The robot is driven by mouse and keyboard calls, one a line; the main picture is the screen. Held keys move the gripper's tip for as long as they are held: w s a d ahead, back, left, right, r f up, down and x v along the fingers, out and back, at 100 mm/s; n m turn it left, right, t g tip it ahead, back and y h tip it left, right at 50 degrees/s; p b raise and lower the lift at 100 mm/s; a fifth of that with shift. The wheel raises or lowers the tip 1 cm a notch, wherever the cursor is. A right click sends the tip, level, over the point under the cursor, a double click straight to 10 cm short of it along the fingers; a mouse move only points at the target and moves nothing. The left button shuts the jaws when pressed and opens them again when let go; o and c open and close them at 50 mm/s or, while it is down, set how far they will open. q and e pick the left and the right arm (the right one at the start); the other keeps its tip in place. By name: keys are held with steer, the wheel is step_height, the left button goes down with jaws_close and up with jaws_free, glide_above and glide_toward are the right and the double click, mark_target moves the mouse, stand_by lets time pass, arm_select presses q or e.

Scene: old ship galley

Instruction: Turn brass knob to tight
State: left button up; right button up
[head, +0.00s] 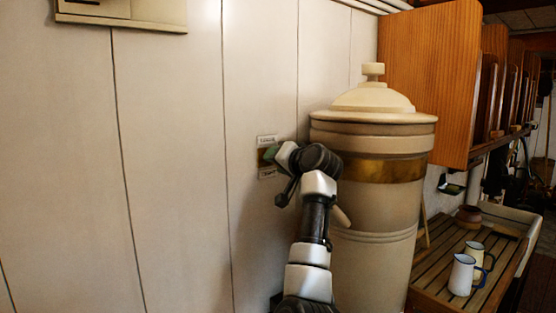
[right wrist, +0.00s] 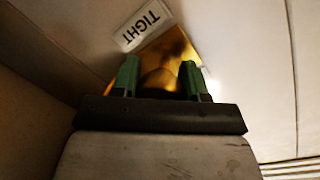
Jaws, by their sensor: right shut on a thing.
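The brass knob (right wrist: 160,79) shows in the right wrist view between the two green fingertips of my right gripper (right wrist: 160,76), which is shut on it. A brass-coloured plate lies behind the knob, with a white label reading TIGHT (right wrist: 142,25) at its upper left. In the head view my right gripper (head: 270,154) is at the pale wall, between an upper label (head: 266,140) and a lower label (head: 267,173), both too small to read. There the gripper hides the knob. The knob's exact turn angle cannot be told. My left gripper is not in view.
A large cream lidded urn (head: 385,215) with a brass band stands close to the right of my arm. Beyond it are a slatted wooden counter (head: 430,268) with white jugs (head: 463,275) and a wooden cabinet (head: 425,75).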

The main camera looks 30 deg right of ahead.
steer(key=m+y, duration=0.1)
steer(key=m, duration=0.3)
steer(key=shift+f+m, duration=0.1)
steer(key=shift+m, duration=0.3)
steer(key=m+y, duration=0.1)
steer(key=m, duration=0.3)
steer(key=shift+a+m, duration=0.1)
steer(key=shift+m, duration=0.2)
steer(key=o, duration=0.9)
